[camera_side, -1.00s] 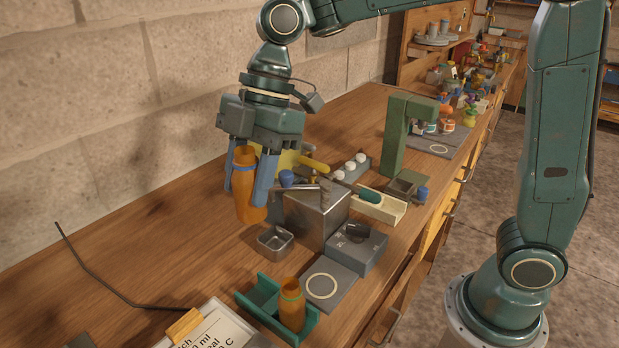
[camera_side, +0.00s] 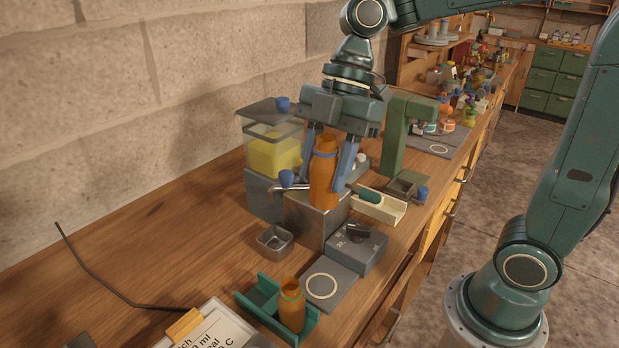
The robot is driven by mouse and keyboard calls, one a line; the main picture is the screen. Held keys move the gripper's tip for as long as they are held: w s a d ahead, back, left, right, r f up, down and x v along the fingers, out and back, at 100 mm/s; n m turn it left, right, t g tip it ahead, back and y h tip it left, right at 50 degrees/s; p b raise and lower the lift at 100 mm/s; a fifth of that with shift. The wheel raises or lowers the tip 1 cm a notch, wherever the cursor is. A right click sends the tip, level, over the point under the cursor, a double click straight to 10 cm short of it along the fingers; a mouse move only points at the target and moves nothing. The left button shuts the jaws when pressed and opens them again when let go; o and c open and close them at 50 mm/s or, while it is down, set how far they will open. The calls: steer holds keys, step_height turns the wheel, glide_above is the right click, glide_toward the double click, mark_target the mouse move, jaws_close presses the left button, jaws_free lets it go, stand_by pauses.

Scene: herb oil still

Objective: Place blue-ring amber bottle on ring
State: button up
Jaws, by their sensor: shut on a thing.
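My gripper (camera_side: 331,168) is shut on the blue-ring amber bottle (camera_side: 323,180), with a blue finger on either side of it. The bottle is upright, with a blue band near its neck. It shows in front of the grey metal box (camera_side: 312,222); I cannot tell whether it touches it. A pale ring on a dark square plate (camera_side: 322,286) lies nearer the front, empty. Another pale ring (camera_side: 439,149) lies on a dark mat by the green press. A second amber bottle with a green ring (camera_side: 291,304) stands in the teal cradle (camera_side: 306,330).
A clear tank of yellow liquid (camera_side: 273,154) with a blue tap stands left of my gripper. A small metal cup (camera_side: 274,240), a grey dial box (camera_side: 357,248), a cream tray (camera_side: 378,208) and the green press (camera_side: 394,140) surround it. The left bench is mostly clear.

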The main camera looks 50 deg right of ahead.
step_height(320, 180, down, 16)
stand_by(0.5)
steer(key=shift+r, duration=0.1)
steer(key=shift+f, duration=1.85)
steer(key=shift+f, duration=0.15)
steer(key=o, duration=1)
steer(key=v, duration=1.2)
